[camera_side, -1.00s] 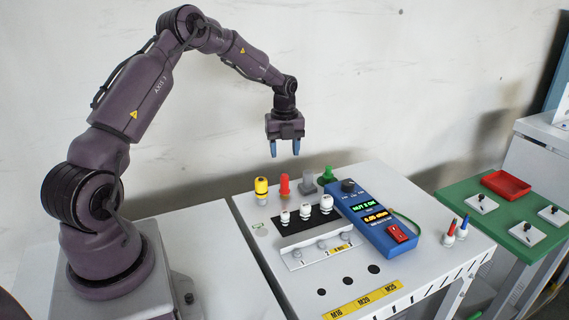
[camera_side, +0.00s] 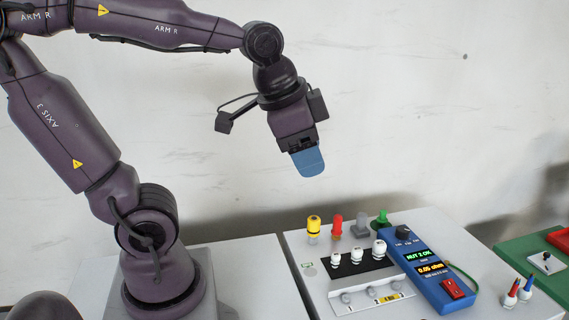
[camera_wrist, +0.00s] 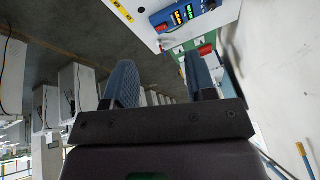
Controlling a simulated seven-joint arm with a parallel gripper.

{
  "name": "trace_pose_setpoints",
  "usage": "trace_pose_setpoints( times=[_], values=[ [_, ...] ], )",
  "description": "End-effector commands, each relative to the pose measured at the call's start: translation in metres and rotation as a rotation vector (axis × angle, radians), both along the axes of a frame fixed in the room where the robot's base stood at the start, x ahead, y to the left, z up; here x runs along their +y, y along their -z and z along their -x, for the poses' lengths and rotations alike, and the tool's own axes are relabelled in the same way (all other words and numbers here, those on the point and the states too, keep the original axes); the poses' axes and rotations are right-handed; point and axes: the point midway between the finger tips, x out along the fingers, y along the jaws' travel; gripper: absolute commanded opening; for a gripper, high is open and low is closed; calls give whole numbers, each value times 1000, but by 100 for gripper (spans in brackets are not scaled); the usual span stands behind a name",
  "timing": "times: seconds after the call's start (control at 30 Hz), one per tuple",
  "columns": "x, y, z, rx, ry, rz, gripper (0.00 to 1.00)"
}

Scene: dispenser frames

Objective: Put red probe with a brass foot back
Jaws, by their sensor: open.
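The red probe (camera_side: 511,293) stands upright near the right end of the grey bench, with a blue-topped probe (camera_side: 525,287) close beside it. Its foot is too small to make out. The blue meter (camera_side: 432,275) lies to its left; its displays read "NUT 2 OK" and about "0.05 ohm". My gripper (camera_side: 308,163) is open and empty, high above the back of the bench and far to the left of the probes. In the wrist view, its two blue fingers (camera_wrist: 160,78) are apart with nothing between them.
Yellow (camera_side: 313,226), red (camera_side: 336,225), grey and green posts line the back of the bench. White-topped studs (camera_side: 357,254) stand in front of them. A green table (camera_side: 520,250) with a red tray (camera_side: 560,239) is at the right. The air around my gripper is clear.

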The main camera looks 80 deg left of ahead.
Motion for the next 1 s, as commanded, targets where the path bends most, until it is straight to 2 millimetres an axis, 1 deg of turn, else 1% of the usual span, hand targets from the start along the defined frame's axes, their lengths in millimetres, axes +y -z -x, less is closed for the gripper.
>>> trace_pose_setpoints(
  times=[0.03,0.1,0.23,0.33,1.0],
  values=[
    [-7,1,13,-32,-51,47,51],
    [-13,4,26,-59,-121,105,51],
    [-18,8,38,-81,-194,173,51],
    [-19,10,41,-83,-212,189,51],
    [-19,9,40,-84,-213,188,51]
  ],
)
